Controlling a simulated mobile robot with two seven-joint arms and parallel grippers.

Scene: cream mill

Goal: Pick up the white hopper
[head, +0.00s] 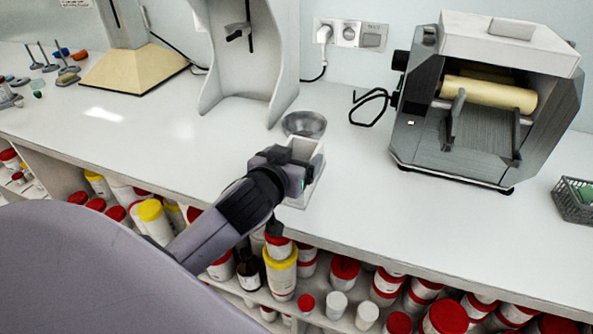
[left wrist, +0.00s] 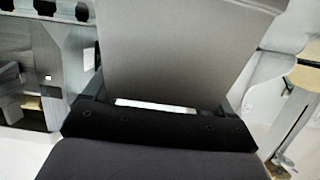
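The white hopper (head: 319,161) stands near the front edge of the white counter in the head view, an open-topped, box-like piece. My left gripper (head: 297,172) is right at it and covers much of its left side and middle. In the left wrist view a large grey-white panel, seemingly the hopper's wall (left wrist: 180,50), fills the middle close in front of the dark gripper body. The fingertips are hidden, so I cannot tell whether they touch or grip the wall. My right gripper is in neither view.
A metal bowl (head: 304,124) sits just behind the hopper. A roller mill (head: 470,140) stands to the right, with a green-filled basket (head: 573,201) beyond it. A white stand (head: 250,75) is behind. Jars with red and yellow lids (head: 281,272) fill the shelf below.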

